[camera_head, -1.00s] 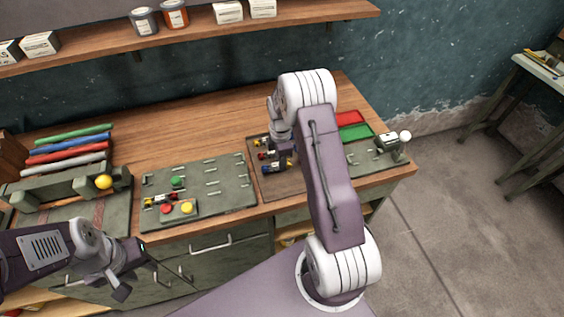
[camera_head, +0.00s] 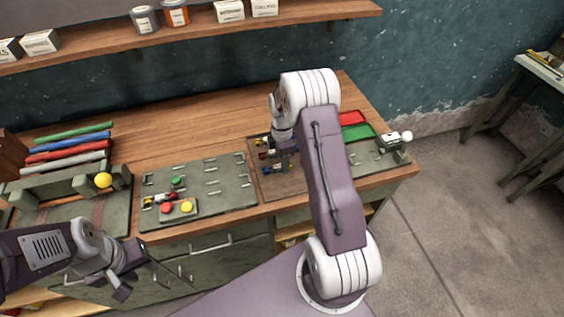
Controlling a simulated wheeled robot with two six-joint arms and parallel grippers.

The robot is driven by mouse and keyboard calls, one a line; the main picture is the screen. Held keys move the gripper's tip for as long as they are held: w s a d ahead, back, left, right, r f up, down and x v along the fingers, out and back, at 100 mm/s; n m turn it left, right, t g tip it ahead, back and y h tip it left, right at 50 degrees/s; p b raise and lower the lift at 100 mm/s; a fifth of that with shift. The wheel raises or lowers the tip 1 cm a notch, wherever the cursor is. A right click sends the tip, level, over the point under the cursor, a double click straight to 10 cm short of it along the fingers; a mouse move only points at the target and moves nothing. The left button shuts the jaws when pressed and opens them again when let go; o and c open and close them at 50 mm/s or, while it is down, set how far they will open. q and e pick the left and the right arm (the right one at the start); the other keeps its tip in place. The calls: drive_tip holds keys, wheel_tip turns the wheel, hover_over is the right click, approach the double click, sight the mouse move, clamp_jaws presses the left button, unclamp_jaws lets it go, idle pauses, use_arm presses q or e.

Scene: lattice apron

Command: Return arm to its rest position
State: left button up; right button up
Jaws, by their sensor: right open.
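My right arm reaches up from the lower right and bends over the bench. My left arm comes in at the lower left. Its gripper (camera_head: 137,273) is in front of the bench's drawers, apart from the bench top, with its fingers seen edge-on and small.
A green-grey board (camera_head: 225,195) carries red, yellow and green buttons. Coloured rolls (camera_head: 70,143) lie at the left. Red (camera_head: 352,118) and green (camera_head: 357,132) trays and a small clamp-like device (camera_head: 393,143) stand at the right. A shelf (camera_head: 200,32) runs above.

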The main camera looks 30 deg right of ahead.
wheel_tip(320, 180, up, 8)
drive_tip(key=shift+f+b, duration=0.15)
drive_tip(key=shift+b, duration=0.3)
drive_tip(key=shift+a, duration=0.1)
drive_tip(key=s+a+r, duration=0.5)
drive_tip(key=a, duration=0.4)
drive_tip(key=s+a+f+m, duration=0.1)
drive_tip(key=s+f+m, duration=0.1)
drive_tip(key=s+m, duration=0.4)
drive_tip(key=s+a+f+m+t, duration=0.1)
drive_tip(key=s+a+f+m, duration=0.1)
drive_tip(key=s+m, duration=0.5)
drive_tip(key=f+m, duration=0.1)
drive_tip(key=m, duration=0.1)
drive_tip(key=shift+a+m, duration=0.25)
drive_tip(key=shift+m, duration=0.15)
